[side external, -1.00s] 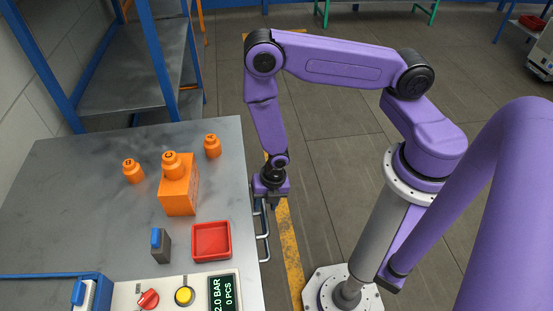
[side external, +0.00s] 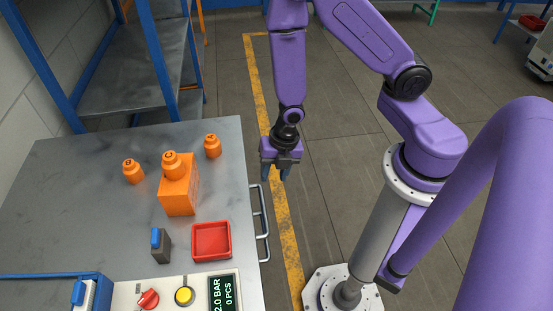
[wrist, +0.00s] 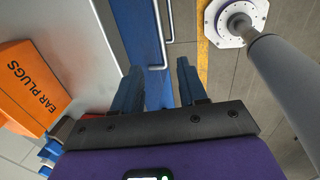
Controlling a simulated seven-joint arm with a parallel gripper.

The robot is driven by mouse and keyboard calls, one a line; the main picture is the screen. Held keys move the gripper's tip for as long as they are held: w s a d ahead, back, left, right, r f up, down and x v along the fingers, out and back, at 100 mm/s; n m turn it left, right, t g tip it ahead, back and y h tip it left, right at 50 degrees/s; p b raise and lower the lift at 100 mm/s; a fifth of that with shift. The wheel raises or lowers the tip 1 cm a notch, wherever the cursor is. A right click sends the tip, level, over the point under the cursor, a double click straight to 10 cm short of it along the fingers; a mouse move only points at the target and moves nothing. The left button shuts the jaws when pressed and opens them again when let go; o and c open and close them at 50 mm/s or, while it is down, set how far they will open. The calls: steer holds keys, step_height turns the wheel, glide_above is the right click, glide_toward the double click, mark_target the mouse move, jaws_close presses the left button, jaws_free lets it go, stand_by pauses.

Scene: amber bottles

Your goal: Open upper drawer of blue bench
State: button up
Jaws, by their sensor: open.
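The blue bench has a grey top (side external: 105,225) in the side view and a blue front (wrist: 137,22) in the wrist view. Bar handles (side external: 264,215) stand out from its right side, and no drawer visibly sticks out there. In the wrist view, a nearer handle (wrist: 157,35) and a farther one (wrist: 170,22) show. My gripper (side external: 276,174) is open and empty, fingers down, to the right of the bench edge near the handles' far end. In the wrist view its fingers (wrist: 159,72) are spread, with the nearer handle's end between them in the picture. I see no contact.
On the bench stand an orange box (side external: 178,197), small orange bottles (side external: 133,172), a red tray (side external: 211,241), a dark grey block (side external: 161,246) and a control panel (side external: 170,294). The floor (side external: 330,150) right of the bench is clear up to my base.

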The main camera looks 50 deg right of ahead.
steer(key=shift+m, duration=0.7)
steer(key=shift+s+d+r, duration=0.1)
steer(key=shift+r, duration=1)
steer(key=shift+s+d+r, duration=0.1)
steer(key=shift+r, duration=1)
steer(key=s+d+r+m+g+h, duration=0.1)
steer(key=s+d+r+m, duration=0.1)
steer(key=s+r+m, duration=0.6)
steer(key=s+d+r+m, duration=0.1)
steer(key=s+r+m, duration=0.45)
steer(key=r, duration=0.45)
steer(key=m+t+y, duration=0.1)
steer(key=m, duration=2)
glide_above(263, 203)
steer(key=s+d, duration=0.3)
step_height(263, 203, down, 20)
steer(key=shift+w+a+f, duration=0.45)
steer(key=shift+f, duration=2.45)
steer(key=shift+w+a+f, duration=0.45)
steer(key=shift+f, duration=2.5)
steer(key=shift+w+a+f, duration=0.45)
steer(key=shift+f, duration=2.45)
